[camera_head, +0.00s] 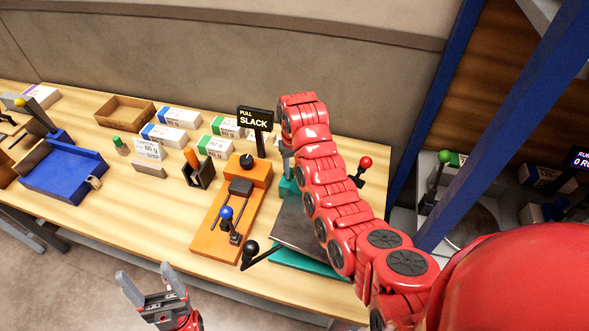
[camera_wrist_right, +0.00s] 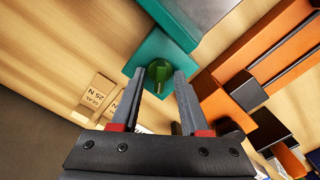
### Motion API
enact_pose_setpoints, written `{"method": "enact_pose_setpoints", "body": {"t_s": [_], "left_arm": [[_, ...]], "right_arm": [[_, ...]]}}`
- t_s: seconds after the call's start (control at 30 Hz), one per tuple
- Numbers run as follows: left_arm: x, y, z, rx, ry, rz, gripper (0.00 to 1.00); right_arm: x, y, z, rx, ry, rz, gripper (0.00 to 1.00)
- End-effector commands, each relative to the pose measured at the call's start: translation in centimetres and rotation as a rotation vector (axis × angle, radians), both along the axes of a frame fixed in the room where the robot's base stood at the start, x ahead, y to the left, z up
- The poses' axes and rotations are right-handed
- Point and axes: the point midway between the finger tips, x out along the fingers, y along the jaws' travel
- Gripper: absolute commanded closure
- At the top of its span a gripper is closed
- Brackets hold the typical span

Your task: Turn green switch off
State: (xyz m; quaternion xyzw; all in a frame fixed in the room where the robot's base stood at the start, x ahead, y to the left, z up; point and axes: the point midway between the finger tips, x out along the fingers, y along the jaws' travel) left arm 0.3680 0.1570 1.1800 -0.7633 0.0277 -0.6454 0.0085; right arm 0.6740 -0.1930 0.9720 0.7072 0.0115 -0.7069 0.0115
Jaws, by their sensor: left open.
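A small green switch (camera_wrist_right: 158,73) with a short pale lever stands on a teal base plate in the right wrist view. My right gripper (camera_wrist_right: 159,76) is open, with one fingertip on each side of the switch and a small gap visible at both sides. I cannot tell how far above or below the fingertips the switch lies. In the head view my right arm hides the switch, and a grey part of my right gripper (camera_head: 286,160) shows by the teal machine (camera_head: 300,258). My left gripper (camera_head: 150,281) is open and empty in front of the table.
An orange slide fixture (camera_head: 207,232) with a blue-knobbed lever stands left of the teal machine. A black sign reading SLACK (camera_head: 255,119) rises behind. A red-knobbed lever (camera_head: 364,164) and a black-knobbed lever (camera_head: 250,250) are close by. White reams (camera_head: 165,135) lie behind left.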

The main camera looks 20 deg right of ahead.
Motion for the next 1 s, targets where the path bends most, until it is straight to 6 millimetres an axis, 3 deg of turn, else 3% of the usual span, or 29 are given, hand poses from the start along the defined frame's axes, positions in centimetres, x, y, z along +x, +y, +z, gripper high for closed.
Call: {"method": "enact_pose_setpoints", "body": {"t_s": [0.27,0.57,1.0], "left_arm": [[0.0,0.0,0.8,0.0,0.0,0.0,0.27],[0.0,0.0,4.2,0.0,0.0,0.0,0.27],[0.0,0.0,4.0,0.0,0.0,0.0,0.27]], "right_arm": [[0.0,-0.1,1.0,0.001,0.0,-0.002,0.55],[0.0,-0.2,6.4,0.001,0.001,-0.003,0.55],[0.1,-0.2,14.2,-0.005,-0.002,-0.001,0.55]]}}
